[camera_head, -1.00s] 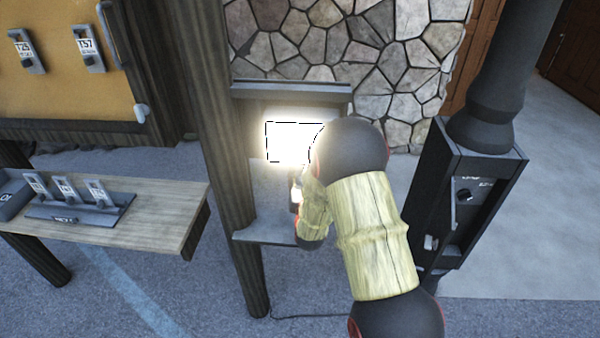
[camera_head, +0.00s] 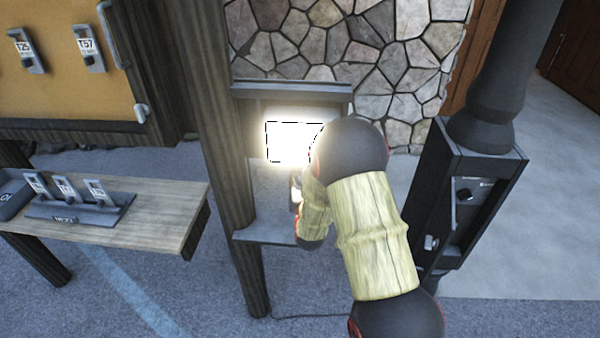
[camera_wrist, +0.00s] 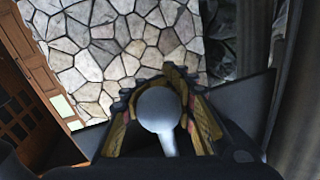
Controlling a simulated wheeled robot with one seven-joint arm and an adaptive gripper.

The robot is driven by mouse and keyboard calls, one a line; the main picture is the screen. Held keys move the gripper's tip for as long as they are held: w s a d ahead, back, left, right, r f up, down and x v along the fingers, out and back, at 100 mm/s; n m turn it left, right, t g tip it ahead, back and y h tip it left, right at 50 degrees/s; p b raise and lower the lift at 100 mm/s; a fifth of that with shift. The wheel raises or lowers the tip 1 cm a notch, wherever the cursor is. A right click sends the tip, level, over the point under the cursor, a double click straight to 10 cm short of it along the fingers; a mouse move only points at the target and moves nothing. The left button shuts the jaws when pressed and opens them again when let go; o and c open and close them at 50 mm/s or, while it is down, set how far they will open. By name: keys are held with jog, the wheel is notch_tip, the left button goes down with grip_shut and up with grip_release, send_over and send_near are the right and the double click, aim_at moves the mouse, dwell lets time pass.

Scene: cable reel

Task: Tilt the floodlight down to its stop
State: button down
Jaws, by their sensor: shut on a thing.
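The floodlight (camera_head: 288,140) glows white in its frame beside the wooden post in the head view. Its right side is hidden behind my arm. In the wrist view a grey ball-ended handle (camera_wrist: 160,110) sits between the fingers of my gripper (camera_wrist: 156,90), which is shut on it. In the head view my gripper (camera_head: 297,190) is just below the light's lower right side, mostly hidden by my wrist. The glare hides the light's exact tilt, and its stop cannot be made out.
A wooden post (camera_head: 222,130) stands left of the light, with a grey ledge (camera_head: 265,235) below. A shelf (camera_head: 150,210) with tagged blocks is at left. A black cabinet (camera_head: 468,200) stands right of my arm. A stone wall (camera_head: 390,60) is behind.

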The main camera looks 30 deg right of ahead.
jog(key=shift+w+d+f+b, duration=0.1)
jog(key=shift+d+b, duration=0.05)
jog(key=shift+b, duration=0.2)
jog(key=w+d+r+n+t+h+b, duration=0.1)
jog(key=w+d+r+n+t+b, duration=0.2)
jog(key=b, duration=1.3)
jog(key=w+d+r+t, duration=0.3)
jog(key=w+r+t, duration=0.1)
jog(key=w+t, duration=0.1)
jog(key=shift+w+t+h, duration=0.35)
jog(key=shift+t+h, duration=0.05)
jog(key=shift+r, duration=0.25)
jog(key=c, duration=2)
grip_release()
jog(key=shift+d, duration=0.15)
jog(key=o, duration=0.6)
jog(key=shift+f, duration=0.15)
jog(key=shift+a+y, duration=0.2)
jog(key=shift+y, duration=0.1)
